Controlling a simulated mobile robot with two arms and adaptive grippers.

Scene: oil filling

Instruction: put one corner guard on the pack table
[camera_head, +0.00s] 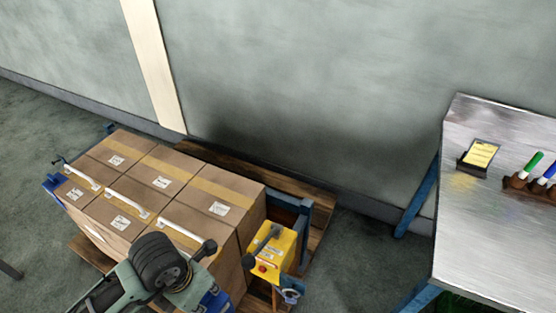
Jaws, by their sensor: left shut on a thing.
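My left gripper (207,294) is at the bottom, in front of the stacked cartons and well left of that table. I cannot make out a corner guard for sure. Small blue pieces (52,185) sit at the left corner of the carton stack. My right gripper is not in view.
Taped cartons (160,181) stand on a wooden pallet (318,217). A yellow box (272,250) with a red button is beside a blue frame (306,232). The table holds a yellow-labelled tray (479,156) and a brown rack (517,182) with markers. The table's front is clear.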

